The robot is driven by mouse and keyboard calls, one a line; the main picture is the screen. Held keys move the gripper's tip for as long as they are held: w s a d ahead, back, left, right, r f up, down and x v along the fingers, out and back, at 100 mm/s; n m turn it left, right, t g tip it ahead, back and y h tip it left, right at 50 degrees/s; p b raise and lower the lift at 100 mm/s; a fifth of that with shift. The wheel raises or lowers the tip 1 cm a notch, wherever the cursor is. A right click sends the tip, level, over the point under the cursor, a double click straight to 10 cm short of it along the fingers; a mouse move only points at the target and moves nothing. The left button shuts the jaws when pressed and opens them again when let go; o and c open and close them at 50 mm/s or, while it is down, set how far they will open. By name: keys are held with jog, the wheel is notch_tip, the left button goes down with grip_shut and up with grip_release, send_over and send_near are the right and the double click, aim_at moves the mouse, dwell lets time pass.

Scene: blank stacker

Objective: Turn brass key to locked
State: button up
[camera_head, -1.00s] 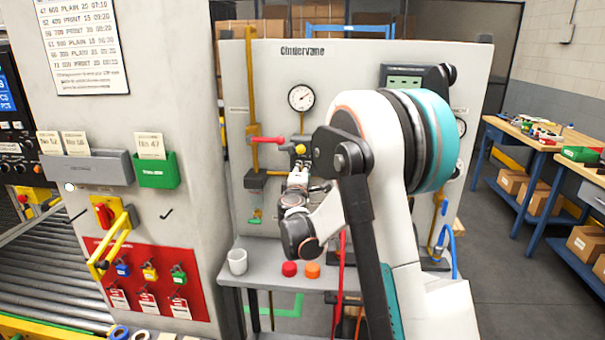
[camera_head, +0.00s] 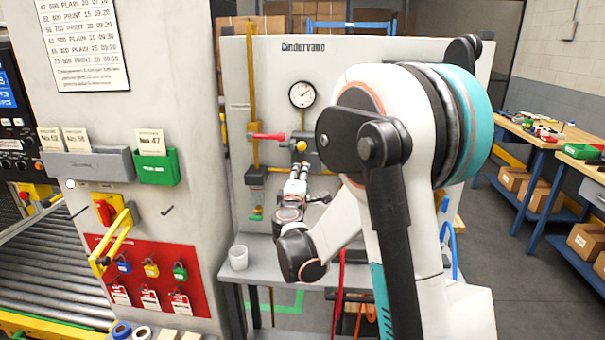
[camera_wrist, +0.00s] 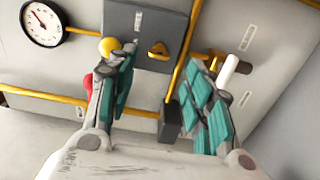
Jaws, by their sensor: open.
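The brass key (camera_wrist: 158,50) shows in the wrist view as a small yellow-gold piece on a grey box (camera_wrist: 150,22) fixed to the panel. In the head view I cannot make out the key; my arm covers part of that area. My gripper (camera_wrist: 162,62) is open, with its teal-padded fingers spread to the left and right of the key in the picture. Nothing is between the pads that I can see being held. In the head view my gripper (camera_head: 298,172) is just below the yellow knob (camera_head: 301,146). I cannot tell whether it touches the box.
The yellow knob (camera_wrist: 108,46) is close to the left finger. A red handle (camera_head: 267,137), brass pipes and a round gauge (camera_head: 303,94) are on the panel. A white cylindrical handle (camera_wrist: 229,70) is beside the right finger. A white cup (camera_head: 238,257) stands on the shelf below.

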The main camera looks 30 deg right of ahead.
jog(key=shift+v, duration=2.35)
jog(key=s+a+r+m+g+y, duration=0.1)
jog(key=s+m+g, duration=0.15)
jog(key=s, duration=0.45)
jog(key=s+a+r+m+g+y, duration=0.1)
jog(key=s+a+m+g, duration=0.1)
jog(key=s+m, duration=0.35)
jog(key=s+a+f+m+g+y, duration=0.1)
jog(key=s+a+f+y, duration=0.2)
jog(key=s+a, duration=0.4)
jog(key=s+a+f+m+g+y, duration=0.2)
jog(key=s+a+y, duration=0.3)
jog(key=s, duration=0.9)
jog(key=shift+s+a+f, duration=0.3)
jog(key=shift+a+f, duration=0.4)
jog(key=shift+a, duration=0.2)
